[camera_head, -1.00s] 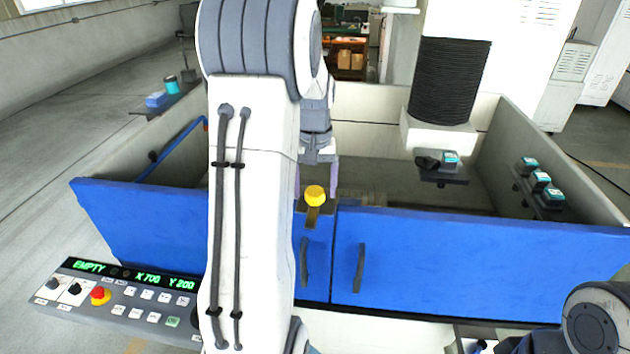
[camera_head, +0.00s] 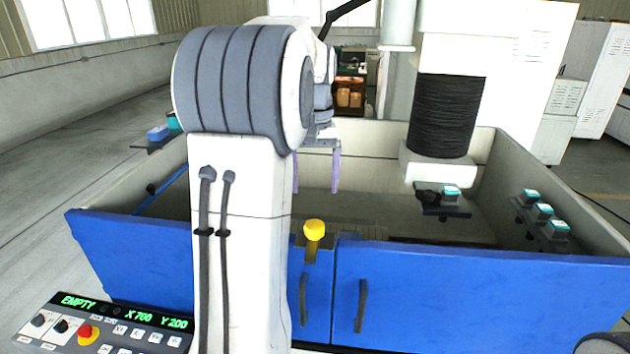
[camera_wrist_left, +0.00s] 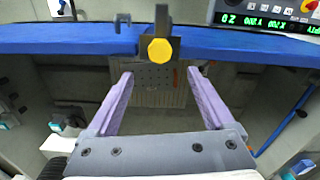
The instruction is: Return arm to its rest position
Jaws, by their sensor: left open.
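My left gripper (camera_head: 322,170) is open and empty. Its purple fingers point down above the open tank, behind the blue front doors (camera_head: 480,290) and higher than the yellow knob (camera_head: 314,230). In the left wrist view the two fingers (camera_wrist_left: 158,98) are spread wide with nothing between them, and the yellow knob (camera_wrist_left: 160,50) shows beyond their tips. My left arm is raised and covers part of the doors in the head view. My right gripper is not in view.
The tank's wall (camera_head: 480,160) encloses the gripper's space. A black bellows column (camera_head: 446,115) stands at the back right. Teal-topped blocks sit on brackets at the tank's right (camera_head: 543,212) and middle (camera_head: 451,192). A control panel (camera_head: 105,325) is at the lower left.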

